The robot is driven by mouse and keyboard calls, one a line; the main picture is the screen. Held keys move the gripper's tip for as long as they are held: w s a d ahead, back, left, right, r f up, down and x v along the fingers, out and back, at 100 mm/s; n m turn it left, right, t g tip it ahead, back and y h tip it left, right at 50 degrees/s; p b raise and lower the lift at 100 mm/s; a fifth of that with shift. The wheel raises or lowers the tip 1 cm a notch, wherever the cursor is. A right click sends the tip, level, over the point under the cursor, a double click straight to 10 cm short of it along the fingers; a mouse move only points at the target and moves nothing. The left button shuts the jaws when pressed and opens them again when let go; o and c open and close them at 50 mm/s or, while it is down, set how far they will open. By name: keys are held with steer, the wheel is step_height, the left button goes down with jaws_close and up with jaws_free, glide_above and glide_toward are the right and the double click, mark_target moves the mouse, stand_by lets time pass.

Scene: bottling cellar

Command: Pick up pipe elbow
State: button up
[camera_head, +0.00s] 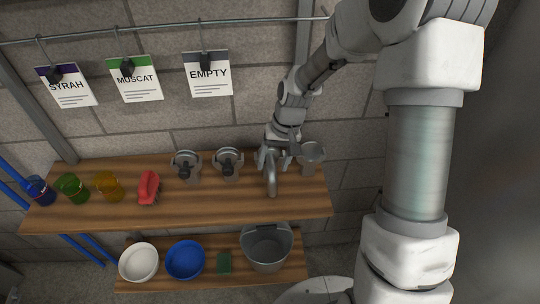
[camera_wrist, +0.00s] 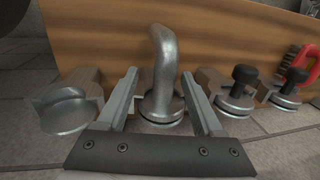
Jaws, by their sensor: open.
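The pipe elbow (camera_head: 271,180) is a grey metal bent tube near the right end of the upper wooden shelf. In the wrist view the pipe elbow (camera_wrist: 161,75) rises from a round flange and bends at its top. My gripper (camera_head: 270,157) is at the elbow from the wall side. In the wrist view my gripper (camera_wrist: 160,78) is open, with one finger on each side of the elbow. I see gaps between the fingers and the tube, so it is not gripped.
Two clamped metal fittings (camera_head: 228,163) (camera_head: 186,166) stand left of the elbow, and a metal cup-like part (camera_head: 311,157) stands close on its right. A red-handled brush (camera_head: 148,188) and coloured mugs (camera_head: 108,186) are further left. Bowls (camera_head: 185,260) and a bucket (camera_head: 267,248) are below.

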steer(key=shift+w+a+f, duration=0.1)
steer(key=shift+a+f, duration=0.1)
steer(key=shift+f, duration=0.45)
steer(key=shift+w+a+f, duration=0.1)
steer(key=shift+a+f, duration=0.15)
steer(key=shift+f, duration=0.45)
steer(key=shift+w+a+f, duration=0.1)
steer(key=shift+a+f, duration=0.1)
steer(key=shift+f, duration=0.45)
jaws_close()
